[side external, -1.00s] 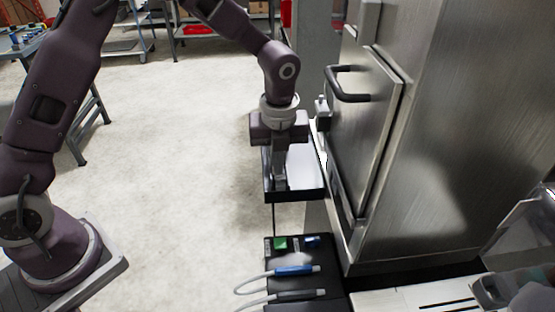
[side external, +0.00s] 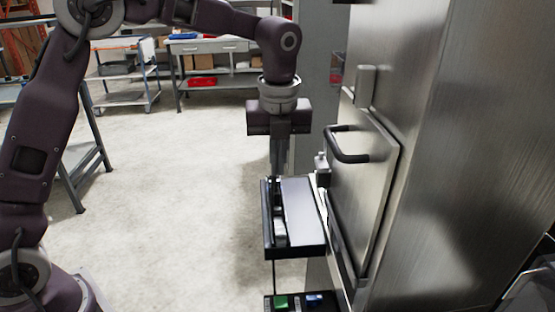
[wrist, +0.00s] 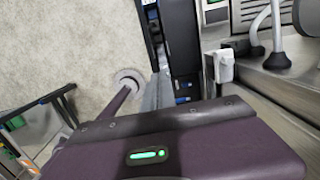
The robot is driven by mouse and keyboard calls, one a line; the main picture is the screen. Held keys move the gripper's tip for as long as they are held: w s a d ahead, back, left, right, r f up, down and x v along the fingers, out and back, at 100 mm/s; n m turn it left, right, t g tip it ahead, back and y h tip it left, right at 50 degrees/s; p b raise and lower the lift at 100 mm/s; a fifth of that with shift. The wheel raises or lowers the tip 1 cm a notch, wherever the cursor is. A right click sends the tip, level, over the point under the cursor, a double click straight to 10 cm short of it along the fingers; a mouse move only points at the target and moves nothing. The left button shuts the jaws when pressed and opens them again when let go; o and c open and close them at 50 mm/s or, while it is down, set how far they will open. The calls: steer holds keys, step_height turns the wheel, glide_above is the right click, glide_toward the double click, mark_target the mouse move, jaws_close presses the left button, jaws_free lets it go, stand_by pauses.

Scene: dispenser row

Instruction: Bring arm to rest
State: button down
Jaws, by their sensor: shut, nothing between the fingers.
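My gripper (side external: 277,176) points straight down in the side external view. Its fingers are together with nothing between them. The fingertips are at or just above the far left part of a black tray (side external: 296,253); whether they touch it I cannot tell. A small light grey object (side external: 280,232) lies in the tray's left slot, in front of the fingers and apart from them. In the wrist view my gripper body fills the lower middle.
A steel cabinet (side external: 430,150) with a dark handle (side external: 350,145) stands close to the right of the tray. A black holder with a green block (side external: 281,302) and a blue piece (side external: 314,300) is at the bottom edge. Open floor (side external: 190,170) lies to the left.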

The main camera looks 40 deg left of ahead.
steer(key=shift+r, duration=0.35)
steer(key=shift+r, duration=0.1)
steer(key=s+a+r+n+t, duration=0.1)
steer(key=s+a+r+n, duration=0.1)
steer(key=s+r+n, duration=0.4)
steer(key=s+a+r+n+t, duration=0.2)
steer(key=s+n, duration=0.6)
steer(key=s, duration=0.2)
steer(key=s+a+f+n+t, duration=0.1)
steer(key=s+f+n, duration=0.2)
steer(key=s+n, duration=0.9)
steer(key=shift+a+f+n+t+h, duration=0.25)
steer(key=shift+f+n+t+h, duration=0.15)
steer(key=shift+n, duration=0.1)
